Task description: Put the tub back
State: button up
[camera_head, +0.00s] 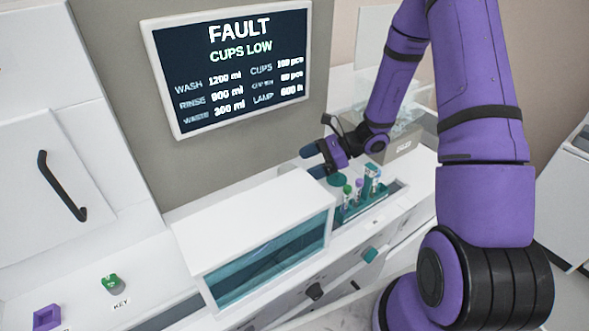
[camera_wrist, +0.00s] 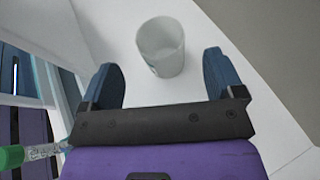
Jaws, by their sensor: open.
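A small whitish, open-topped tub (camera_wrist: 162,50) stands upright on a white surface in the wrist view. My gripper (camera_wrist: 161,70) is open, with one blue finger on each side of the tub's lower part in the picture. Gaps show on both sides, and neither finger touches it. How far the tub is beyond the fingertips I cannot tell. In the head view my gripper (camera_head: 311,161) is over the white machine top, behind the teal-windowed box.
A rack (camera_head: 359,205) with several capped tubes stands right of my gripper. A green-capped tube (camera_wrist: 30,153) shows at the wrist view's lower left. A wall screen (camera_head: 240,65) reads FAULT, CUPS LOW. A white box with a teal window (camera_head: 270,262) stands in front; a green key (camera_head: 113,283) lies left.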

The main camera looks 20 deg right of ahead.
jog(key=v, duration=0.5)
jog(key=s+a+r+n+g+h, duration=0.25)
jog(key=s+r+n, duration=0.3)
jog(key=r, duration=0.35)
jog(key=s+a+r+n+g+h, duration=0.1)
jog(key=s+a+r+n+h, duration=0.3)
jog(key=r+n, duration=0.4)
jog(key=s+d+r+n+t+h, duration=0.3)
jog(key=s+r+n+t+h, duration=0.2)
jog(key=s+r, duration=0.8)
jog(key=shift+s+n+t+h, duration=0.35)
jog(key=shift+s+n+h, duration=0.4)
jog(key=shift+s+n, duration=0.3)
jog(key=shift+w, duration=0.1)
